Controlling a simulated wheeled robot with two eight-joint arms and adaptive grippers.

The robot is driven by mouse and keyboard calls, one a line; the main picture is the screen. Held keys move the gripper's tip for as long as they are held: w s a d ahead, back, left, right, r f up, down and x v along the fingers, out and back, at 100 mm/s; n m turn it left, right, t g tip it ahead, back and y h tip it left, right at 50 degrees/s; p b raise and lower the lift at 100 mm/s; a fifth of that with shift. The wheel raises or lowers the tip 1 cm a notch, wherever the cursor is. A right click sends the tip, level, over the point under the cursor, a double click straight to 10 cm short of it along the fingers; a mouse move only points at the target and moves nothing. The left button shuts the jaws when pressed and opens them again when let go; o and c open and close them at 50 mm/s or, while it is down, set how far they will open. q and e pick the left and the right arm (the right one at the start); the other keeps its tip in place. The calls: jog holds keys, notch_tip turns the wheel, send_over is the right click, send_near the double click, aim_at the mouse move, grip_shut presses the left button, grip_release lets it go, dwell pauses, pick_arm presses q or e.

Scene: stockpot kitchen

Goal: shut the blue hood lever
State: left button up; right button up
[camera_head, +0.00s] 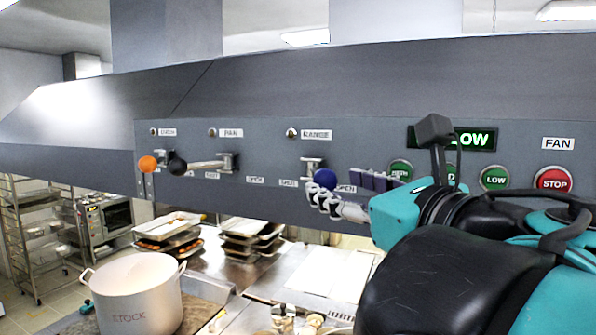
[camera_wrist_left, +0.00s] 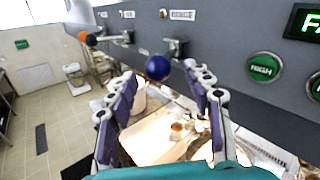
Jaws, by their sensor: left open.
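The blue hood lever has a round blue knob (camera_head: 325,179) on a metal mount under the RANGE label. The knob sits between a left label that seems to read SHUT and a right label OPEN (camera_head: 346,189), nearer OPEN. My left gripper (camera_head: 338,203) is open just below and right of the knob in the head view. In the left wrist view the blue knob (camera_wrist_left: 158,68) shows between the tips of the two spread fingers (camera_wrist_left: 160,76); contact cannot be told. My right gripper is out of view.
Orange (camera_head: 147,164) and black (camera_head: 177,163) lever knobs are to the left on the hood panel. Green fan buttons (camera_head: 494,178) and a red STOP button (camera_head: 555,179) are to the right. Below stand a stock pot (camera_head: 133,292) and stacked trays (camera_head: 250,236).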

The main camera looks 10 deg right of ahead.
aim_at(330, 184)
pick_arm(q)
jog(key=x, duration=0.3)
jog(key=shift+w+a+p, duration=0.3)
jog(key=shift+w+d, duration=0.1)
jog(key=shift+w, duration=0.15)
grip_shut()
jog(key=shift+a, duration=0.2)
